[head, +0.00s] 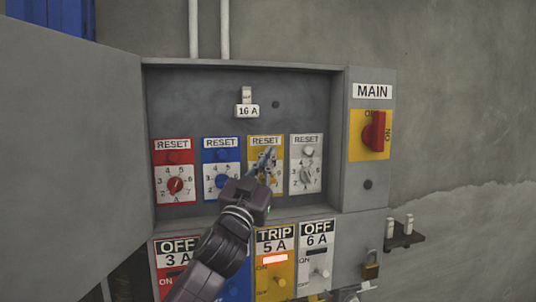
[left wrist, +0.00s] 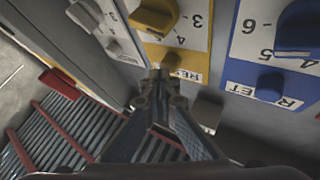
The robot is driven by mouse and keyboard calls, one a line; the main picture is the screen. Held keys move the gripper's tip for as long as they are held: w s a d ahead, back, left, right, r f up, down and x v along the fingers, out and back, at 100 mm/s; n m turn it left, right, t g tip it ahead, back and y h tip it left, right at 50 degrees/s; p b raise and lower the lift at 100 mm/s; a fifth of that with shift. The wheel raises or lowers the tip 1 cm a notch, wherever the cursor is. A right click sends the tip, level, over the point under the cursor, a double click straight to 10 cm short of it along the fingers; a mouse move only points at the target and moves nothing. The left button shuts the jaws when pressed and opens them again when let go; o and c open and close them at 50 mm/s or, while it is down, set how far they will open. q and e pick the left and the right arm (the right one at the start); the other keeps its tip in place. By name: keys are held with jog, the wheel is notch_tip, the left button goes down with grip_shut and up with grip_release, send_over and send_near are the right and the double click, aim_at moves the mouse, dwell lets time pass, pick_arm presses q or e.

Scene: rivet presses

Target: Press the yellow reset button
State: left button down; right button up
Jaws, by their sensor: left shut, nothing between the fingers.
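The yellow reset panel (head: 279,142) sits third in a row of four inside the open grey box. Its RESET label shows above my left gripper (head: 268,158), which is shut and empty with its tips in front of the panel's upper part.
Red (head: 173,158), blue (head: 208,156) and white (head: 307,150) reset panels flank the yellow one. The open box door (head: 70,130) stands at left. The red MAIN switch (head: 374,132) is at right.

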pick_arm(q)
jog(key=shift+w+a, duration=0.1)
jog(key=shift+w, duration=0.25)
dwell(0.3)
jog(key=shift+s, duration=0.15)
jog(key=shift+s+d, duration=0.3)
jog(key=shift+s, duration=0.5)
jog(key=s, duration=0.1)
jog(key=s+d, duration=0.1)
jog(key=s, duration=0.2)
jog(key=shift+s+d, duration=0.25)
jog(key=shift+s, duration=0.1)
dwell(0.6)
